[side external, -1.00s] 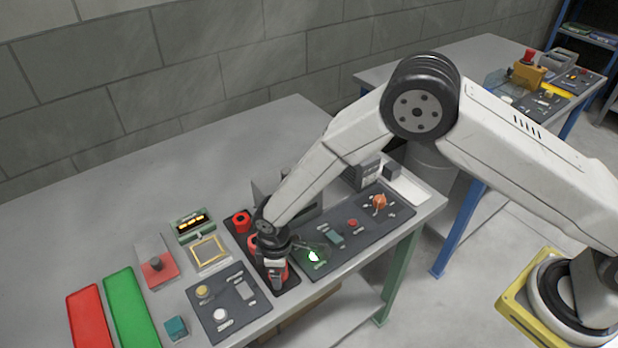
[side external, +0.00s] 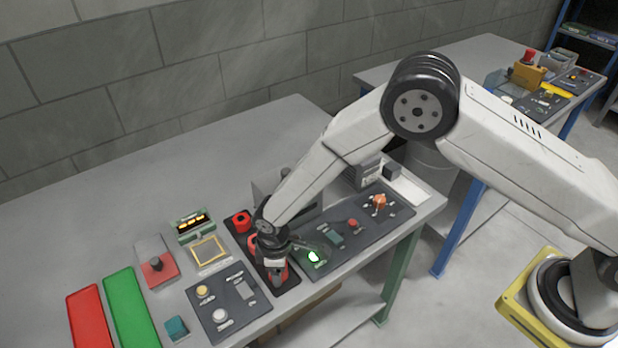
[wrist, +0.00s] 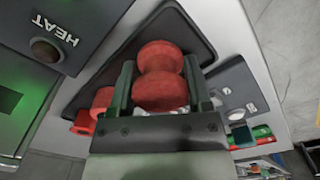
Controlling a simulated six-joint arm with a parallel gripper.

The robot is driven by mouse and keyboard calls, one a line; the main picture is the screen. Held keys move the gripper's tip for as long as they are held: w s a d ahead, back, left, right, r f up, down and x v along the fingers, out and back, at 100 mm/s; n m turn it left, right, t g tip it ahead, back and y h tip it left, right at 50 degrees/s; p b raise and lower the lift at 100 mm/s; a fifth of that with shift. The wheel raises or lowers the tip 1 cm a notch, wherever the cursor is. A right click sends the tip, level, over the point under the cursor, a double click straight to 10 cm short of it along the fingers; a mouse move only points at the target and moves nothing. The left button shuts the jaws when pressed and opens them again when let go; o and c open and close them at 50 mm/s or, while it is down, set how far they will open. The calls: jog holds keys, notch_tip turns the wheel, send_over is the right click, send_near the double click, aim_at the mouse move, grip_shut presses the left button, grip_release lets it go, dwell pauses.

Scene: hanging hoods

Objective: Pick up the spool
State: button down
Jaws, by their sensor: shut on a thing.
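A red spool (wrist: 160,78) with two rounded ends and a narrow waist sits between my two fingers in the wrist view. My gripper (wrist: 160,92) is shut on it, one finger on each side. In the side view my gripper (side external: 274,276) points down at the front end of a dark narrow tray (side external: 290,284). It largely hides the held spool there. I cannot tell whether the spool still touches the tray.
Another red piece (side external: 241,221) stands at the tray's back end. A dark panel with a green-lit button (side external: 314,256) lies close on the right. A panel with a yellow knob (side external: 202,291) lies on the left. Green (side external: 131,306) and red (side external: 88,318) mats lie farther left.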

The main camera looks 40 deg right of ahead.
jog(key=shift+r, duration=0.1)
jog(key=shift+r, duration=0.75)
jog(key=s+d+r, duration=0.6)
jog(key=s+r, duration=0.5)
jog(key=s, duration=0.1)
jog(key=shift+s+r, duration=0.15)
jog(key=shift+s, duration=0.15)
jog(key=shift+d, duration=0.1)
jog(key=shift+r, duration=0.15)
